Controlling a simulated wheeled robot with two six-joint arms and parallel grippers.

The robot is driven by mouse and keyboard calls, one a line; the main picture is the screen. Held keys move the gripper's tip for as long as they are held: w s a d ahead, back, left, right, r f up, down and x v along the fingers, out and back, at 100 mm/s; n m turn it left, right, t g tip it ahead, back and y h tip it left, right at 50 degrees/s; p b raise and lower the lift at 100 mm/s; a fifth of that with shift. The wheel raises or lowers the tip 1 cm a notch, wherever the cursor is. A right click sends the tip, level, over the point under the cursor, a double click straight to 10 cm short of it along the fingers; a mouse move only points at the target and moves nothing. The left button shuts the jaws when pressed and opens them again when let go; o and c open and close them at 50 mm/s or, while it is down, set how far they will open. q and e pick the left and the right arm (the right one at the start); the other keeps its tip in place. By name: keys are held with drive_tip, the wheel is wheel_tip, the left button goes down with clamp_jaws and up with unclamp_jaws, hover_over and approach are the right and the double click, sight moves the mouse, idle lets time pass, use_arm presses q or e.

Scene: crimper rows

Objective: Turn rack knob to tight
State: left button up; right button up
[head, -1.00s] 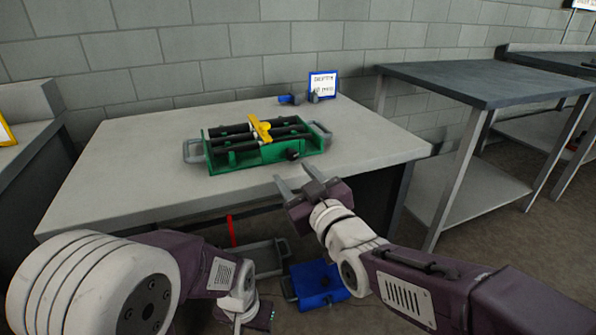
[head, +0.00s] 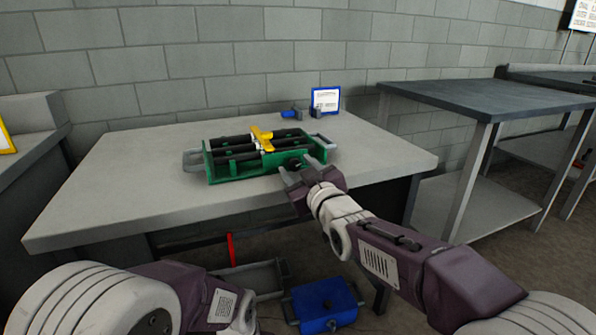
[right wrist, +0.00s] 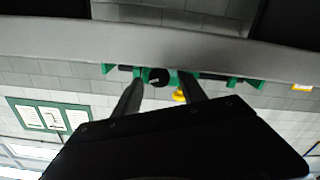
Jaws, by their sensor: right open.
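The green rack (head: 240,168) with black bars lies on the grey table. Its dark round knob (head: 295,163) is on the front face near the right end, and a yellow piece (head: 262,139) sits across the bars. My right gripper (head: 297,173) is open and empty in front of the knob, its fingers pointing at the rack. In the right wrist view the knob (right wrist: 158,77) shows between the two spread fingers (right wrist: 160,93), seemingly beyond the tips. I cannot read the knob's setting. My left arm is at the lower left, its gripper below the frame.
A blue tool (head: 291,114) and a blue-framed sign (head: 325,100) are at the back of the table (head: 120,185). A blue bin (head: 325,303) and a grey tray (head: 255,278) are below. A second table (head: 490,98) stands right. The table's left side is clear.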

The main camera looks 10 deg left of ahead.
clamp_jaws()
drive_tip(key=shift+r+m+p, duration=0.1)
drive_tip(key=shift+m+p, duration=0.2)
drive_tip(key=shift+m, duration=0.4)
drive_tip(key=m, duration=0.2)
drive_tip(key=shift+m, duration=0.3)
unclamp_jaws()
drive_tip(key=shift+d, duration=0.1)
